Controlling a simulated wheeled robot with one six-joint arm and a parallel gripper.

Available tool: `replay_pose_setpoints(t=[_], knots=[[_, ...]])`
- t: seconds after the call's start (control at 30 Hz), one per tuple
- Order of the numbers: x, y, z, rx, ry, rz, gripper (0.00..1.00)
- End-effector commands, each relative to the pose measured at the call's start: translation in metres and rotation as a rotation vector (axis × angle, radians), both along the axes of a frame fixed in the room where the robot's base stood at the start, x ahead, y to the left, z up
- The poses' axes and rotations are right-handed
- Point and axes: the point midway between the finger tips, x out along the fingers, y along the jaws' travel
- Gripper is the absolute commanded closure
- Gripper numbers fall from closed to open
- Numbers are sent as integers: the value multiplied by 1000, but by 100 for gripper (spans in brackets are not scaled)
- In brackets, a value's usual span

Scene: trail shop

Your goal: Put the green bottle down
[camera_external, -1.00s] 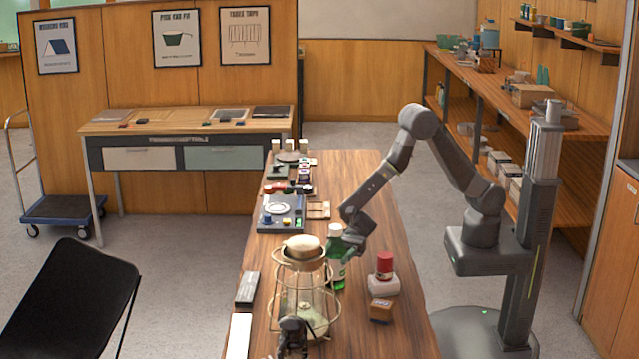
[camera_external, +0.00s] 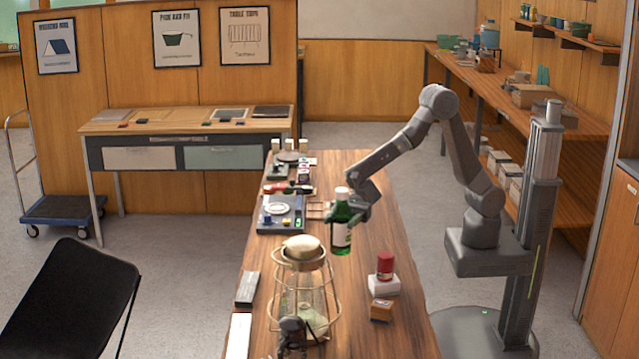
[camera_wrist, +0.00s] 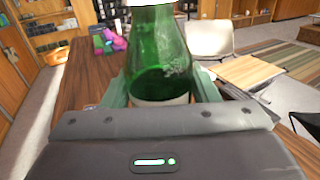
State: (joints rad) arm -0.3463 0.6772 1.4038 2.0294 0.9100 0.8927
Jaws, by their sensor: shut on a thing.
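The green bottle (camera_external: 341,237) has a white cap and a pale label. It is upright and looks raised above the wooden table (camera_external: 385,270), behind the caged lantern in the external view. My gripper (camera_external: 352,209) is shut on the bottle from the right side. In the wrist view the bottle (camera_wrist: 160,55) fills the middle, between the two greenish fingers of my gripper (camera_wrist: 160,92). The bottle's base is hidden in the wrist view.
A caged lantern (camera_external: 328,290) stands just in front of the bottle.

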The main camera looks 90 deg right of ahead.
Motion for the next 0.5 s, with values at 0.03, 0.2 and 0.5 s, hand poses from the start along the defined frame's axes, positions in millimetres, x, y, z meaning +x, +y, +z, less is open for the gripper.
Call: replay_pose_setpoints(t=[0.03,0.2,0.5], knots=[[-8,-12,0,2,-7,10,76],[-50,-52,2,4,-11,71,76],[-114,-97,-1,-2,0,160,76]])
